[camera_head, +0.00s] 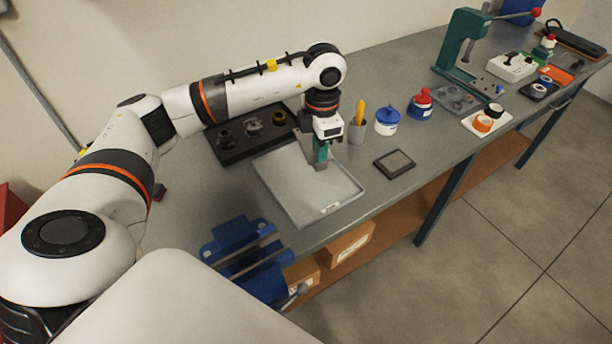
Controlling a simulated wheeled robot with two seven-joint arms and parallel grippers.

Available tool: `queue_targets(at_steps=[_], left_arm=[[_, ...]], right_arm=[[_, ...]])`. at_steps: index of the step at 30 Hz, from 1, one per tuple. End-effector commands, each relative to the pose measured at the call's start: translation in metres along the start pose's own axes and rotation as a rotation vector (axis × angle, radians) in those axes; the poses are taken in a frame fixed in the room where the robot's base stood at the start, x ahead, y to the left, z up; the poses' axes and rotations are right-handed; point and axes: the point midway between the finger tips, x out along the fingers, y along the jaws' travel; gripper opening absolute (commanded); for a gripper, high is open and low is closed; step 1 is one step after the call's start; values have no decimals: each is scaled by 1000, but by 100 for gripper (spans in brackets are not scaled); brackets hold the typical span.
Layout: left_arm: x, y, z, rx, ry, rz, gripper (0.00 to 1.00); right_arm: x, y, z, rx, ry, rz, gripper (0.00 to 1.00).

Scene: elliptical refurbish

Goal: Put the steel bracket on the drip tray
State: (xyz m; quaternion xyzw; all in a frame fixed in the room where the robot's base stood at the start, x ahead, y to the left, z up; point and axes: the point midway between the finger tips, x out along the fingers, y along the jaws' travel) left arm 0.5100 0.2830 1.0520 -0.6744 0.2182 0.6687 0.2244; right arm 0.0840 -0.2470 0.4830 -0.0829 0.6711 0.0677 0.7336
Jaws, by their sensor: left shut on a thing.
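The drip tray (282,192) is a shallow light-grey rectangular tray lying on the workbench in the middle of the view. My left gripper (320,163) points down over the far part of the tray. Its green fingers are shut on the steel bracket (304,146), a grey metal piece that shows at the left of the fingers. The gripper hides part of the bracket. I cannot tell whether the bracket touches the tray floor. My right gripper is not in view.
A dark tray (233,153) with several metal parts lies behind the drip tray. A cup (357,133) with a yellow-handled tool, a blue-lidded jar (387,121) and a dark square pad (394,164) stand to the right. A blue vise (240,250) sits at the front edge.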

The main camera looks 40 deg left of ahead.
Motion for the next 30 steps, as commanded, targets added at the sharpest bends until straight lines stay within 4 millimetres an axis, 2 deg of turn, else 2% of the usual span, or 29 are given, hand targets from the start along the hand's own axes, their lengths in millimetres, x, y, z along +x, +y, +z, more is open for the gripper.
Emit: queue_targets(at_steps=[3, 7, 15, 20, 27, 30], left_arm=[[-1, -10, 1, -168, -3, 6, 0], [8, -13, 1, -242, -8, 10, 0], [52, -12, 2, -247, -8, 10, 0], [64, -13, 1, -247, -5, 9, 0], [93, -12, 2, -245, -7, 10, 0], [99, -12, 1, -245, -4, 8, 0]], right_arm=[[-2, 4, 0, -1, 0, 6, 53], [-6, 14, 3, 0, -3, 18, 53], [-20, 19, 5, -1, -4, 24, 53], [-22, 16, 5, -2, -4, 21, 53], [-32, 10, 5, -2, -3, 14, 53], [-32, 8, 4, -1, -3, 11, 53]])
